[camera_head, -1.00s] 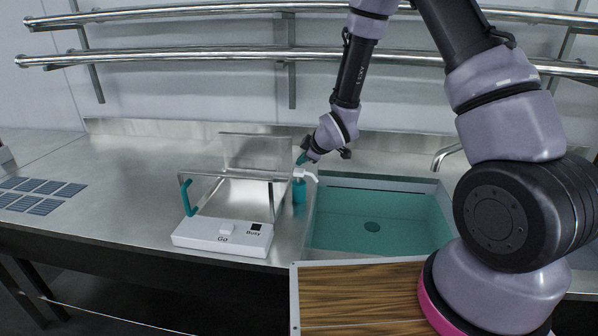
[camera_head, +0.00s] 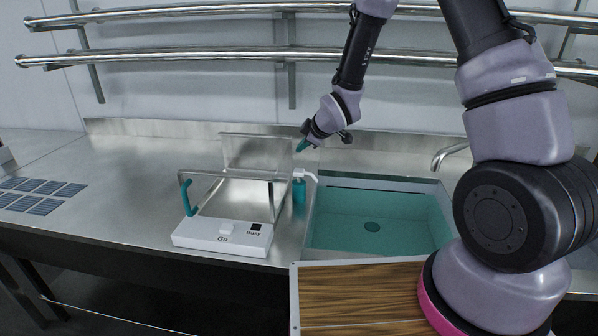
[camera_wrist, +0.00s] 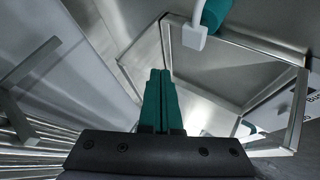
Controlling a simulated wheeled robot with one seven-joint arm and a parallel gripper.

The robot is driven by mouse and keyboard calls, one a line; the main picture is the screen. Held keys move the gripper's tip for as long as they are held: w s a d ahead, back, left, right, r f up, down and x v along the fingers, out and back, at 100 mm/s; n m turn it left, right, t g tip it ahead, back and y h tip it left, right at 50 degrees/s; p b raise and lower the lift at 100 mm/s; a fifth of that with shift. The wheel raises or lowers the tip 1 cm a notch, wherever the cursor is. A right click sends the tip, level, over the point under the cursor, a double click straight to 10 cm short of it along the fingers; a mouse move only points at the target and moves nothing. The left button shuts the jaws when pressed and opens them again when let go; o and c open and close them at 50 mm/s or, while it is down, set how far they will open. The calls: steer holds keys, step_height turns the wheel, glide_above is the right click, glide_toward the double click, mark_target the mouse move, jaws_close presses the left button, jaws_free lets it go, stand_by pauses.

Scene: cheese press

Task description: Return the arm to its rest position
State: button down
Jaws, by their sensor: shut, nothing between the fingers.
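My gripper (camera_head: 303,146) is in the air above the counter's back part, behind and above the soap dispenser. Its two teal fingers (camera_wrist: 158,100) are together in the wrist view, with nothing between them. The arm comes down to it from the upper middle of the head view.
The cheese press (camera_head: 222,234), with a teal handle and clear cover, stands left of the teal dispenser (camera_head: 299,190). The teal sink (camera_head: 345,232) and its tap (camera_head: 446,155) are to the right. Steel rails (camera_head: 200,55) run along the wall. The counter's left part (camera_head: 120,190) is mostly clear.

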steer(key=shift+r, duration=0.1)
steer(key=s+d+r+m+h, duration=0.2)
steer(key=s+d+r+m, duration=0.25)
steer(key=d+r, duration=0.4)
steer(key=s+d+r+m+h, duration=0.1)
steer(key=s+d+r+m, duration=0.35)
steer(key=r, duration=0.65)
steer(key=s+d+r+m, duration=0.3)
steer(key=s+r+m, duration=0.2)
steer(key=s, duration=0.5)
steer(key=s+d+r+m, duration=0.4)
steer(key=s+r+m, duration=0.1)
steer(key=s, duration=0.4)
steer(key=shift+s+d+g, duration=0.2)
steer(key=shift+s+g, duration=0.15)
steer(key=shift+g, duration=0.05)
steer(key=shift+d+r, duration=0.1)
